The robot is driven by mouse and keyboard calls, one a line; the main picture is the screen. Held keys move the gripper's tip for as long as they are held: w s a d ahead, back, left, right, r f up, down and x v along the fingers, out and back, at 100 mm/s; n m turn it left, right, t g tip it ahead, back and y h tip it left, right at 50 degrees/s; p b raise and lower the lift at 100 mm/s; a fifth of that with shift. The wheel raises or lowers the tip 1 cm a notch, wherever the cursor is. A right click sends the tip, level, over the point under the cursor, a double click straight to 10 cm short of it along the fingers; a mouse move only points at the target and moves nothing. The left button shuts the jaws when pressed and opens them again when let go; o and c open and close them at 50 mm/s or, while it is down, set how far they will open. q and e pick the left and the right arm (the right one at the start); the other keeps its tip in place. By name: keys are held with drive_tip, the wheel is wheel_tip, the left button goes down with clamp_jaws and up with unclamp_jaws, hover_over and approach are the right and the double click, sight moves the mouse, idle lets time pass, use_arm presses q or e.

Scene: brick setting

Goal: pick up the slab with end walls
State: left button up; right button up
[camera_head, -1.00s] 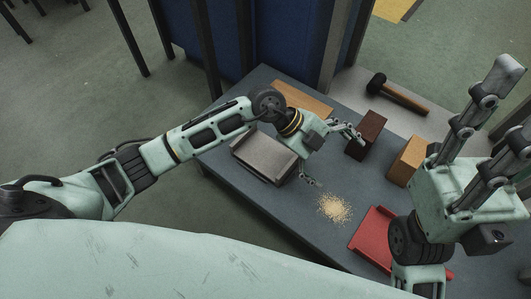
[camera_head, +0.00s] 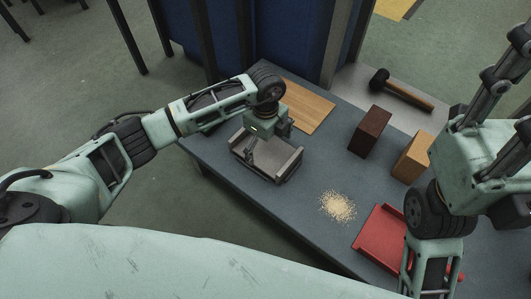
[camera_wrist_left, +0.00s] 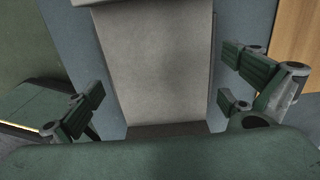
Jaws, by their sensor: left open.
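The slab with end walls (camera_head: 265,171) is a grey, shallow piece with raised ends, lying on the dark grey table near its left edge. My left gripper (camera_head: 268,143) points down over it and partly hides it. In the left wrist view the slab (camera_wrist_left: 155,65) runs between the spread fingers of the left gripper (camera_wrist_left: 160,92), with a finger on either side and nothing gripped. Whether the fingers touch it I cannot tell. My right gripper (camera_head: 505,80) is raised at the right edge, its fingers partly cut off by the frame.
A wooden board (camera_head: 308,107) lies just behind the slab. A dark brown brick (camera_head: 370,132) and a tan brick (camera_head: 411,158) stand to the right. A hammer (camera_head: 402,91) lies behind them. A pile of crumbs (camera_head: 338,207) and a red tray (camera_head: 380,234) are in front.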

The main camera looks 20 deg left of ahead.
use_arm(q)
drive_tip(key=shift+f, duration=0.95)
drive_tip(key=c, duration=1.3)
drive_tip(key=shift+r, duration=0.1)
drive_tip(key=shift+c, duration=0.7)
drive_tip(key=shift+r, duration=0.15)
